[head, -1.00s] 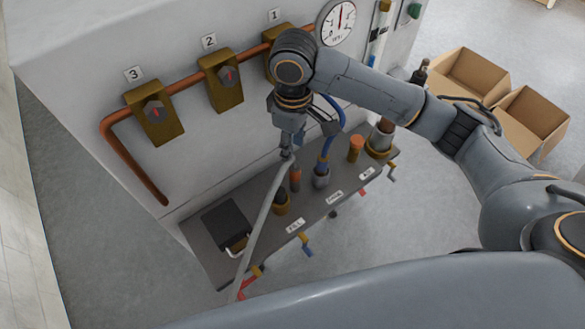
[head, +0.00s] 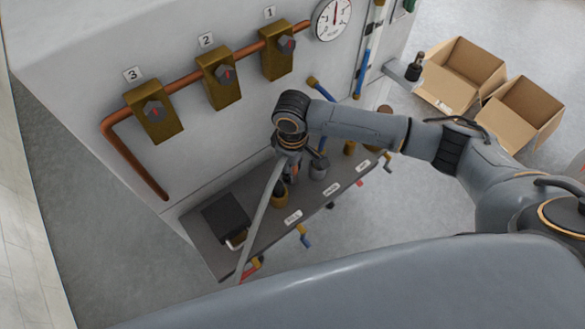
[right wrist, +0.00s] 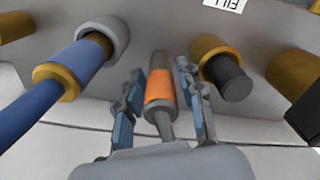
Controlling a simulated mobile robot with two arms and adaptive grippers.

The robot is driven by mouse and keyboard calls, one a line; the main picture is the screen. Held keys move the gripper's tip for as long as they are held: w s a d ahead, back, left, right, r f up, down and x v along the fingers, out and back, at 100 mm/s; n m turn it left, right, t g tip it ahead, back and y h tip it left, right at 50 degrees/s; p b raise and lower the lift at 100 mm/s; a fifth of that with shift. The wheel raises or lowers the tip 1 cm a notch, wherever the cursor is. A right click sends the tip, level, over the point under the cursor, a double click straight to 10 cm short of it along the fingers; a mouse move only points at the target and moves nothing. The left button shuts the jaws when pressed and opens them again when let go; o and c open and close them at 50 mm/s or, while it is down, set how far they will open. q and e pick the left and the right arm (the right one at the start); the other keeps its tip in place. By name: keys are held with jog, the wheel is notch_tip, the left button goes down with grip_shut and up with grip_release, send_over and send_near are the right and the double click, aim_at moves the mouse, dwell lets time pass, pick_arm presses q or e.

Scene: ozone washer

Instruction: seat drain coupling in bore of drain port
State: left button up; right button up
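My right gripper (right wrist: 160,85) is shut on a grey coupling with an orange band (right wrist: 160,88), one finger on each side. I take this for the drain coupling. A grey hose (head: 262,212) runs from it down to the lower left in the head view. The coupling points at the grey shelf (head: 258,226), between two ports. The grey-ringed port (right wrist: 106,38) holds a blue fitting (right wrist: 72,65). The brass port (right wrist: 208,47), by the FILL label, has a black cylinder (right wrist: 233,80) in it. Contact between coupling tip and shelf cannot be told. My left gripper is out of view.
A black box (head: 226,216) stands on the shelf's left end. Coloured valve handles (head: 304,237) stick out below the shelf's front. Brass valve blocks (head: 219,78) and a copper pipe (head: 134,165) line the wall. Open cartons (head: 522,115) stand at the right.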

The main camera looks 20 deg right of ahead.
grip_shut()
jog(key=shift+r, duration=0.15)
